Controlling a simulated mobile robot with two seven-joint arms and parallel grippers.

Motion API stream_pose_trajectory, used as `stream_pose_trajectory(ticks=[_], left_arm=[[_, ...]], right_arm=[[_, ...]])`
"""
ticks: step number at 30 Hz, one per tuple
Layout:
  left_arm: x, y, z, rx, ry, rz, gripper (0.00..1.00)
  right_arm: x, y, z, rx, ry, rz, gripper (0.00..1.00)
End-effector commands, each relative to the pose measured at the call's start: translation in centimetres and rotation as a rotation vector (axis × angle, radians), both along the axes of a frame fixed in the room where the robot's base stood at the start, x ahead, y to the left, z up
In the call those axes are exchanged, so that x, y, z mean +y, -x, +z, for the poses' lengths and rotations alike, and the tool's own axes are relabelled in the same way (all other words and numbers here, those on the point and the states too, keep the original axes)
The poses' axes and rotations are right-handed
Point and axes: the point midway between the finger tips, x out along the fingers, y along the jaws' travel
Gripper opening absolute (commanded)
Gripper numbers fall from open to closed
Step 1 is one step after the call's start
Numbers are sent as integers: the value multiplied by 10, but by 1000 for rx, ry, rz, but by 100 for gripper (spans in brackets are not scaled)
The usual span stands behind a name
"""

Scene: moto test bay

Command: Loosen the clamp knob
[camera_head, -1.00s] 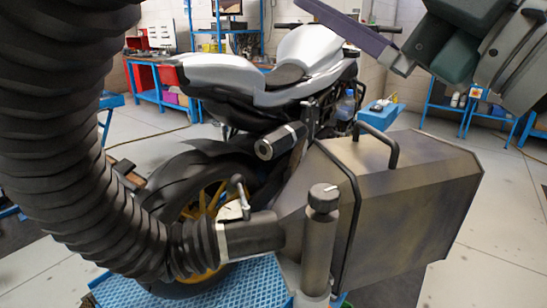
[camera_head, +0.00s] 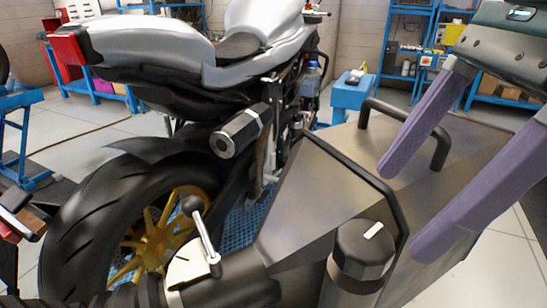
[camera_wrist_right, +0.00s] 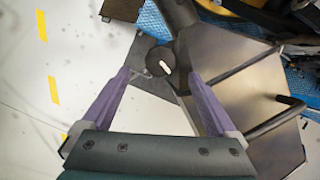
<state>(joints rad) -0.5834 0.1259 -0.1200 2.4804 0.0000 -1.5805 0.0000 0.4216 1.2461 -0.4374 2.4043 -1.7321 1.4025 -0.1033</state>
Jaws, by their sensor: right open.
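The clamp knob (camera_head: 364,250) is a dark ribbed knob with a white mark on its top. It sits on an upright post beside the grey metal box (camera_head: 465,165). My right gripper (camera_head: 406,212) is open, with two purple fingers coming in from the right. Its fingertips are near the knob but apart from it. In the right wrist view the knob (camera_wrist_right: 158,59) lies just ahead of the open fingers (camera_wrist_right: 160,74), roughly between their lines. The knob's white mark shows there too. My left gripper is not in view.
A lever with a ball end (camera_head: 202,232) stands on the hose collar left of the knob. A black bar handle (camera_head: 438,150) rises from the box. The motorcycle (camera_head: 240,70) stands behind, its rear wheel (camera_head: 120,220) at left. Blue benches line the back wall.

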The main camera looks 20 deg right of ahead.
Motion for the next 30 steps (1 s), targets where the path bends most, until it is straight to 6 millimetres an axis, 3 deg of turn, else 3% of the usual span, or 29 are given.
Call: stream_pose_trajectory(ticks=[3, 8, 20, 30], left_arm=[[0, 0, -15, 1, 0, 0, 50], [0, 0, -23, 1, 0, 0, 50], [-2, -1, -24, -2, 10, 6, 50], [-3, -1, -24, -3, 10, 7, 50]], right_arm=[[9, -5, -26, 1, -5, -1, 93], [16, -9, -45, 2, -3, -2, 93], [19, -11, -51, 1, -3, -2, 93], [19, -11, -51, 1, -3, -2, 55]])
